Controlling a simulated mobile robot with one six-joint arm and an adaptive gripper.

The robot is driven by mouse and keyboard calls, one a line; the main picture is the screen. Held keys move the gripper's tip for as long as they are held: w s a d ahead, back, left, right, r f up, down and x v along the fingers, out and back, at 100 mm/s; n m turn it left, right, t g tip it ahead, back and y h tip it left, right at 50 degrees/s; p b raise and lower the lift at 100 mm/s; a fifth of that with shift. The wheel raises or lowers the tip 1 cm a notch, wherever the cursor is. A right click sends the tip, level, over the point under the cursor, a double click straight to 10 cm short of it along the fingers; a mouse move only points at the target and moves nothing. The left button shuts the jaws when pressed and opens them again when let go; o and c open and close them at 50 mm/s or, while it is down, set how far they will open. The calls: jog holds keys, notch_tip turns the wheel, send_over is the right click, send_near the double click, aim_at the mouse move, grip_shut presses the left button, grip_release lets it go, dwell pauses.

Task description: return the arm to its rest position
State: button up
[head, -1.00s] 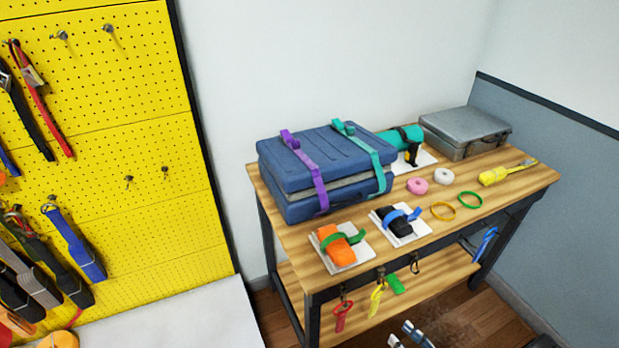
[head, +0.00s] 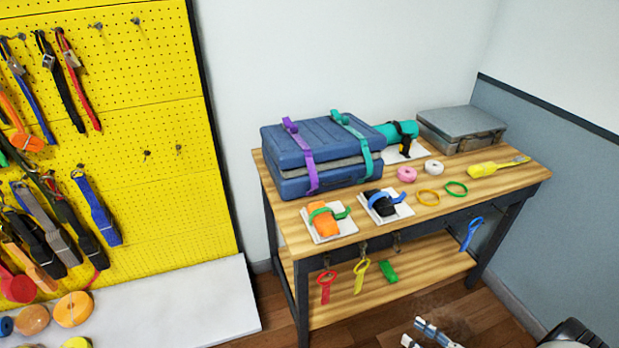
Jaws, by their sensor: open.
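My gripper (head: 417,332) shows only in part, at the bottom edge of the head view, right of centre. Its two pale grey and dark fingertips stand apart with nothing visible between them. It is in front of the wooden workbench (head: 465,203), over the brown floor, and appears clear of the bench. The rest of the gripper is cut off by the frame. A dark part of my arm shows at the bottom right corner.
The bench holds a strapped blue case (head: 325,150), a grey case (head: 462,125), tape rolls and small strapped bundles. A yellow pegboard (head: 120,115) with straps stands left, above a white ledge (head: 205,300). Floor is free before the bench.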

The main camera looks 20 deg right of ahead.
jog(key=w+a+r+n+g+y, duration=0.15)
jog(key=a+r+n+g, duration=0.3)
jog(key=r, duration=0.45)
jog(key=w+a+r+n+g, duration=0.35)
jog(key=r+n, duration=0.25)
jog(key=r, duration=0.3)
jog(key=w+a+r+n+g, duration=0.1)
jog(key=a+r+n+g, duration=0.4)
jog(key=r, duration=0.4)
jog(key=s+a+r+n+t+h, duration=0.2)
jog(key=s+a+r+n+h, duration=0.7)
jog(key=s+a+r+n, duration=0.5)
jog(key=shift+s+r+t, duration=0.3)
jog(key=shift+r, duration=0.95)
jog(key=shift+h, duration=0.25)
